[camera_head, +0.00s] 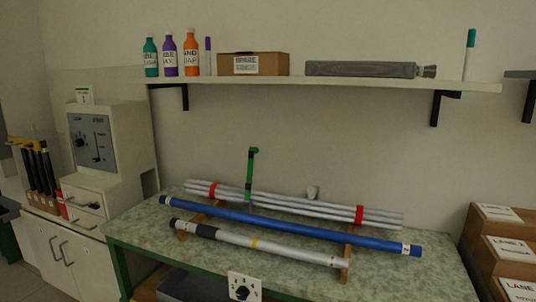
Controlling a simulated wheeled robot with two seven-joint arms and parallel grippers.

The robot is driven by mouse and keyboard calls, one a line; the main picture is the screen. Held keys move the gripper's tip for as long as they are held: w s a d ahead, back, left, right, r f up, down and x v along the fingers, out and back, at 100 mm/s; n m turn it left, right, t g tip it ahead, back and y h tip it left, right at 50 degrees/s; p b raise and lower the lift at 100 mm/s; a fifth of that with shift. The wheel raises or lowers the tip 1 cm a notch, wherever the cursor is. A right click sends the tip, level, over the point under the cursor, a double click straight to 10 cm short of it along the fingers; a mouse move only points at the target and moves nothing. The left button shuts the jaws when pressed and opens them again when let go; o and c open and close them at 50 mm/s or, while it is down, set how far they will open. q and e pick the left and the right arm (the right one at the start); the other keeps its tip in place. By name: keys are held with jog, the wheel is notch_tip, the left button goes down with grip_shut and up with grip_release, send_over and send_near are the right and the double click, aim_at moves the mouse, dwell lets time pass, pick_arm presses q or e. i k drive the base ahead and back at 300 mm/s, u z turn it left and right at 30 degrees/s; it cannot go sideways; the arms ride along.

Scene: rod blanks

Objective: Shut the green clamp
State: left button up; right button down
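The green clamp (249,175) stands at the back of the workbench, near the left part of the rods. A tall green part of it points straight up, with a short bend to the right at its top. Its lower end is at the bundle of grey rods (290,204), and whether it touches them I cannot tell. The bundle has two red bands. In front of it lie a long blue rod (290,226) and a silver rod (280,249) with a black section and a yellow band. Neither of my grippers is in view.
The rods rest on wooden supports on the speckled workbench (400,282). A shelf (330,80) above holds bottles, a cardboard box (254,64) and a grey cylinder (360,69). A beige machine (105,140) stands left. Labelled brown boxes (480,250) stand right. The bench's front right is clear.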

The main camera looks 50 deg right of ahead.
aim_at(252, 150)
jog(key=z, duration=1.15)
